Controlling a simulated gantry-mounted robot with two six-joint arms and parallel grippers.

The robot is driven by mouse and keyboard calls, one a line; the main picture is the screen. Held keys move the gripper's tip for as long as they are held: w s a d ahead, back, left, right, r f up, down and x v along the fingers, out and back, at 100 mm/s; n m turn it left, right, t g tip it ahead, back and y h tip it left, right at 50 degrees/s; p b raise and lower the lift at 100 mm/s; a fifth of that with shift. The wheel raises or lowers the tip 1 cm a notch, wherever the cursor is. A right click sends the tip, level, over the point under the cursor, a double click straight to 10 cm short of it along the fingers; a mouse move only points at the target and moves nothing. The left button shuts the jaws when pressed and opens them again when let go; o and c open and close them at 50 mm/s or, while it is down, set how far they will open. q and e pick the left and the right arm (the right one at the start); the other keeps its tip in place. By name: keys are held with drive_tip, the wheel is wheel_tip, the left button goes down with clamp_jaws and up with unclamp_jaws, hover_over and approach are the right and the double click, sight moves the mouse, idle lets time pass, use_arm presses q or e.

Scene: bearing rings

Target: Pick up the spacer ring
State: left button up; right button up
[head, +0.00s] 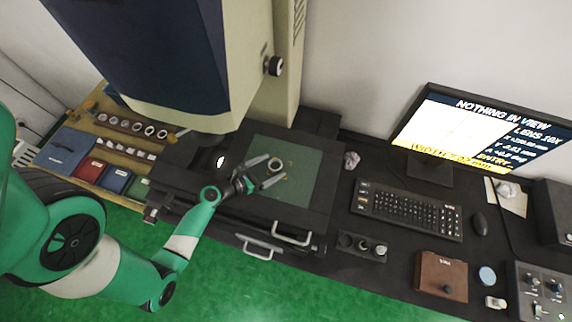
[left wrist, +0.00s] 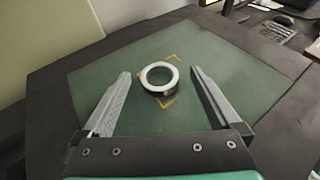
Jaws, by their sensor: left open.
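A pale metallic ring (head: 275,163), the likely spacer ring, lies flat on a green mat (head: 300,188). In the left wrist view the ring (left wrist: 146,76) sits within yellow corner marks on the mat (left wrist: 232,68), and mat shows through its hole. My left gripper (head: 268,169) is open in the head view. In the left wrist view its two fingers (left wrist: 160,92) spread wide on either side of the ring, with a gap on each side and nothing between them but the ring. My right gripper is not in view.
A large microscope body (head: 170,60) stands over the mat's back left. A wooden tray (head: 125,145) with several rings lies at left. A keyboard (head: 408,208), monitor (head: 480,132) and brown box (head: 441,276) stand to the right.

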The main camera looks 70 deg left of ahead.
use_arm(q)
drive_tip(key=shift+w+a+f, duration=0.1)
drive_tip(key=shift+w, duration=0.15)
drive_tip(key=shift+s, duration=0.25)
drive_tip(key=shift+c, duration=0.4)
drive_tip(key=c, duration=1.4)
drive_tip(key=shift+c, duration=0.2)
drive_tip(key=shift+r+p, duration=0.45)
drive_tip(key=shift+p, duration=0.2)
drive_tip(key=r+p, duration=0.2)
drive_tip(key=d+r+p, duration=0.1)
drive_tip(key=r+p, duration=0.1)
drive_tip(key=p, duration=0.1)
drive_tip(key=shift+r, duration=0.4)
drive_tip(key=d+r+p, duration=0.7)
drive_tip(key=d+p, duration=0.6)
drive_tip(key=p, duration=0.1)
drive_tip(key=shift+r, duration=0.15)
